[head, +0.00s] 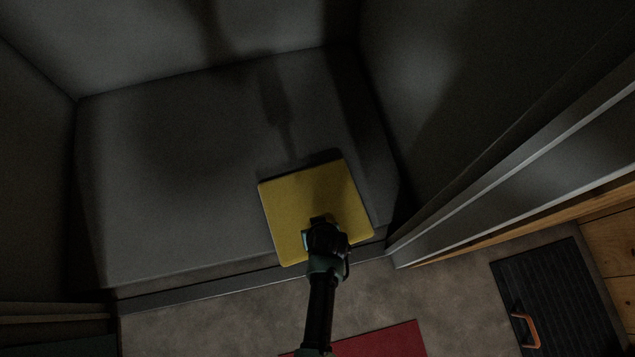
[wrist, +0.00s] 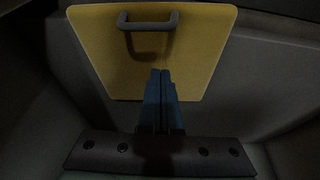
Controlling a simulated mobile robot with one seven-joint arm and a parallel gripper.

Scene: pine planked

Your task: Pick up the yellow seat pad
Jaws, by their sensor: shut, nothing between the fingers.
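The yellow seat pad (head: 290,215) is a flat square on the dark grey seat surface (head: 170,190), near its front right corner. In the wrist view the pad (wrist: 205,60) has a grey bar handle (wrist: 147,27) near the top of the picture. My gripper (head: 318,222) is over the lower part of the pad in the head view. In the wrist view its blue fingers (wrist: 160,75) are shut together, empty, and point toward the pad, below the handle in the picture. Whether the fingertips touch the pad cannot be told. The gripper mostly hides the handle in the head view.
Dark grey walls (head: 220,40) enclose the seat at the back and sides. A metal-edged frame (head: 500,180) runs along the right. A red mat (head: 385,341) and a black ribbed panel with an orange handle (head: 527,329) lie on the floor in front.

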